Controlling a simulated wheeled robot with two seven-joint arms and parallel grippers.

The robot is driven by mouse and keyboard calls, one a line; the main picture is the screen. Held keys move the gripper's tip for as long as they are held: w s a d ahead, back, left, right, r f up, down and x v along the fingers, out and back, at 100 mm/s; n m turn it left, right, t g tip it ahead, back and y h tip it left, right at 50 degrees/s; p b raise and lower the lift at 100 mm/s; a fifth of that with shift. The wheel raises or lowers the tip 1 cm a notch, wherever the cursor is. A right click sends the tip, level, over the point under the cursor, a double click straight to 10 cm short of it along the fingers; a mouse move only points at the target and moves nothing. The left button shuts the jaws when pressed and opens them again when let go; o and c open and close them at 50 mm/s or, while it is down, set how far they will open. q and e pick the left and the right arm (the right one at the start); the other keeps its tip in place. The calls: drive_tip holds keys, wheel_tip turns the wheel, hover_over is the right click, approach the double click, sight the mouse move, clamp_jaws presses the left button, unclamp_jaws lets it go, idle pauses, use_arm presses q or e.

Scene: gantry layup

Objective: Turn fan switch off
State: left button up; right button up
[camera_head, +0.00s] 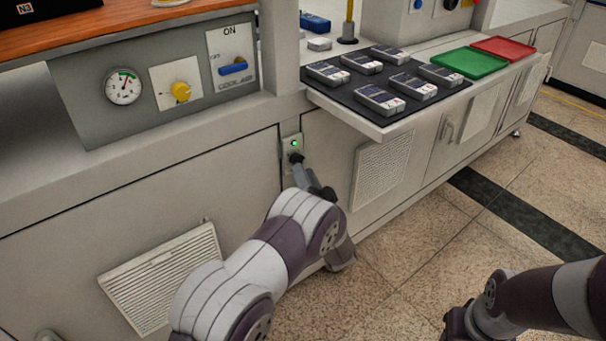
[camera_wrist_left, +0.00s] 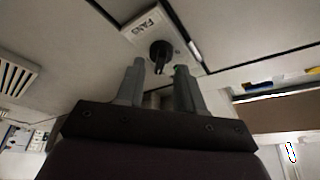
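The fan switch is a small pale plate (camera_head: 291,143) with a lit green lamp and a black knob (camera_head: 296,157), on the cabinet front below the counter. In the left wrist view the plate (camera_wrist_left: 147,24) carries the label "FANS", and the black knob (camera_wrist_left: 161,50) sticks out toward the gripper. My left gripper (camera_wrist_left: 159,67) is open, its two grey fingers apart on either side of the line to the knob. The knob appears just beyond the fingertips; contact cannot be told. In the head view my left gripper (camera_head: 300,170) is partly hidden by its wrist.
Left of the switch is a grey panel with a gauge (camera_head: 123,87), a yellow knob (camera_head: 180,91) and a blue "ON/OFF" coolant lever (camera_head: 233,68). A shelf with a dark mat (camera_head: 340,92) and several boxed parts juts out above right. Green (camera_head: 468,63) and red (camera_head: 503,48) trays lie farther right.

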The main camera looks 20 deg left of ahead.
use_arm(q)
drive_tip(key=shift+x, duration=1.05)
clamp_jaws()
